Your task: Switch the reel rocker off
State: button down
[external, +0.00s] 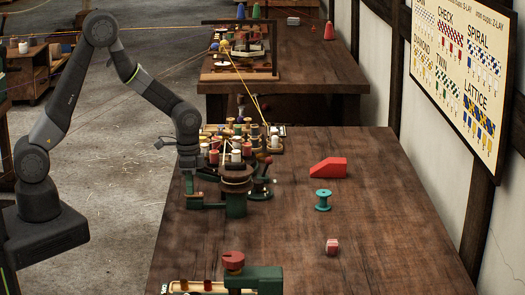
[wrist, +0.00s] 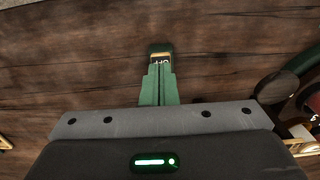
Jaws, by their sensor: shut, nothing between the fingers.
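My gripper (external: 191,188) points down at the left side of the reel stand on the near table. In the wrist view its green fingers (wrist: 159,84) are shut together with nothing between them. Their tips are at the near edge of a small dark rocker switch (wrist: 160,54) with a yellow band and pale lettering, too small to read surely. The fingers cover part of it, and I cannot tell whether they touch it or which way it is tilted. The reel (external: 236,180), a brown drum on a dark green stand, is just right of my gripper in the external view.
Several bobbins (external: 236,156) crowd a rack behind the reel. A red wedge (external: 328,168), a teal spool (external: 323,200) and a small pink-red block (external: 332,246) lie to the right. A green fixture with a red knob (external: 233,261) stands in front. The table's right side is mostly clear.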

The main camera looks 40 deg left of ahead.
aim_at(201, 194)
jog(key=shift+w+d+f, duration=0.3)
jog(key=shift+w+d, duration=0.05)
jog(key=shift+d, duration=0.1)
jog(key=shift+d+r+p, duration=0.1)
jog(key=shift+r+p, duration=0.25)
jog(key=shift+r, duration=0.05)
notch_tip(201, 194, up, 14)
jog(key=p, duration=0.1)
jog(key=shift+a, duration=0.25)
jog(key=shift+f, duration=0.15)
jog(key=shift+w+d+g+y+b, duration=0.75)
jog(key=shift+w+d+g+y, duration=0.15)
jog(key=shift+w+d, duration=0.3)
jog(key=shift+s, duration=0.1)
jog(key=p+x, duration=0.1)
jog(key=x, duration=1.3)
